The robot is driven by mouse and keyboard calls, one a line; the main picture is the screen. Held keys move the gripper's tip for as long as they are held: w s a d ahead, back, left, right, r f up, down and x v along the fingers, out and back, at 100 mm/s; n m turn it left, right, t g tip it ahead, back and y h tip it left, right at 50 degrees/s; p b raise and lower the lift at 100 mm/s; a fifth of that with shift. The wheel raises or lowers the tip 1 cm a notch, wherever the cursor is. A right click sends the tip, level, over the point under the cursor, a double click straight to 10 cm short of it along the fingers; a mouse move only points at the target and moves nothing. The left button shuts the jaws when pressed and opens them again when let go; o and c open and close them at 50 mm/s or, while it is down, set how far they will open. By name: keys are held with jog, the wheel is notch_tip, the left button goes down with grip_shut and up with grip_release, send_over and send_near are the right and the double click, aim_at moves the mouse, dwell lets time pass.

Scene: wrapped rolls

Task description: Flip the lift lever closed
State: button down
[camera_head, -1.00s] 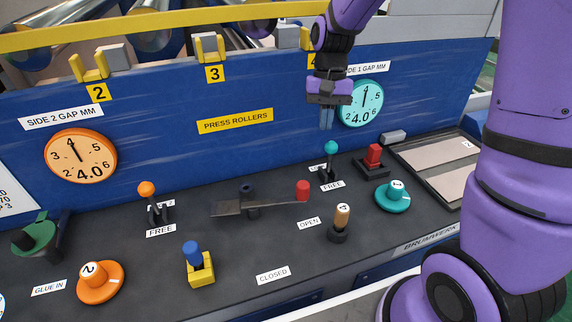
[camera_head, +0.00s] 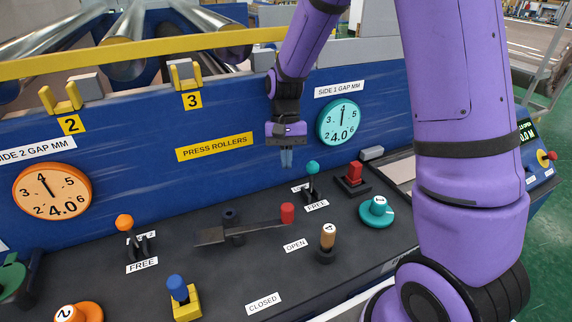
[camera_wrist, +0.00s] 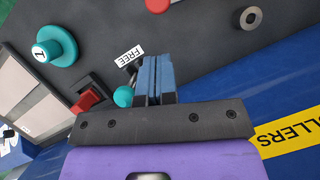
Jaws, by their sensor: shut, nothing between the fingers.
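A flat grey bar lever (camera_head: 255,229) with an upright red knob (camera_head: 287,212) lies across the dark panel on a round pivot (camera_head: 231,216). No label reading "lift" is legible on it. Its red end points right, just behind the OPEN label (camera_head: 295,245); the CLOSED label (camera_head: 264,303) is nearer the front edge. My gripper (camera_head: 286,158) is shut and empty, pointing down above the panel, behind the red knob and apart from it. In the wrist view, its blue fingers (camera_wrist: 155,68) are together; the red knob (camera_wrist: 157,5) shows at the top edge.
A teal-knobbed lever (camera_head: 313,167) marked FREE stands close right of my gripper. A red switch (camera_head: 354,174), teal dial knob (camera_head: 377,208) and wooden-handled peg (camera_head: 327,239) stand farther right. An orange-knobbed lever (camera_head: 125,223) and blue-topped switch (camera_head: 180,290) are left. A blue wall (camera_head: 215,115) rises behind.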

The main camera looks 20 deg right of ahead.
jog(key=x, duration=0.8)
